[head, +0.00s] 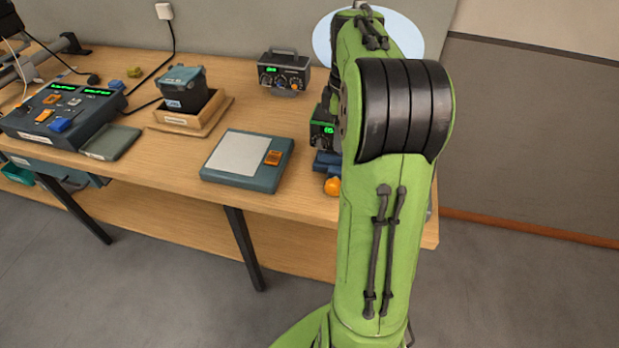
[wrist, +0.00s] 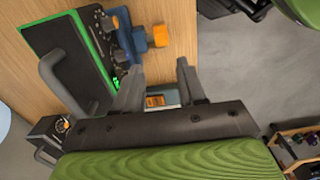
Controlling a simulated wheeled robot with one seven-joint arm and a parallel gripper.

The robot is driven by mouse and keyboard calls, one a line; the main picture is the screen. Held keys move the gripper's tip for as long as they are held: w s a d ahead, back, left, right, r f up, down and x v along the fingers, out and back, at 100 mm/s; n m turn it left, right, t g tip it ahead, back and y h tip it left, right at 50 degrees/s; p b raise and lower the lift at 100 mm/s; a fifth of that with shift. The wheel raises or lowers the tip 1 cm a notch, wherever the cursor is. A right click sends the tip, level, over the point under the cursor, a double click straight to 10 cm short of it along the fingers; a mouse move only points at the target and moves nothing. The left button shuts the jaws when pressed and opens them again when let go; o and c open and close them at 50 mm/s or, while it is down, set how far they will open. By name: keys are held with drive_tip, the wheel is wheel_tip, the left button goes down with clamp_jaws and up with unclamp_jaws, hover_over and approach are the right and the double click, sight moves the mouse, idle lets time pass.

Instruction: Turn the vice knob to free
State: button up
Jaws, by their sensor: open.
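The vice is a blue block (head: 325,162) at the table's right front, partly behind my arm in the head view. Its orange knob (head: 332,186) sticks out toward the front edge. In the wrist view the blue vice body (wrist: 137,38) lies near the top with the orange knob (wrist: 160,35) at its right end. My gripper (wrist: 160,72) is open, with nothing between its fingers that I can see it hold. The knob lies beyond the fingertips, apart from them. In the head view my arm hides the gripper. I cannot read the knob's setting.
A handled device with a green display (wrist: 72,55) stands beside the vice, left of my fingers in the wrist view. A flat grey-topped box with an orange switch (head: 232,154), a second handled device (head: 284,72) and a console (head: 62,112) stand on the table (head: 165,165).

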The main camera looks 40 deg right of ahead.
sight(334, 187)
drive_tip(key=f+b, duration=0.2)
drive_tip(key=f, duration=0.3)
drive_tip(key=f+b, duration=0.1)
drive_tip(key=f, duration=0.4)
drive_tip(key=f+b, duration=0.2)
drive_tip(key=f, duration=0.3)
drive_tip(key=shift+s+d+f+b, duration=0.1)
drive_tip(key=shift+s+f+b, duration=0.05)
drive_tip(key=shift+s+b, duration=0.2)
clamp_jaws()
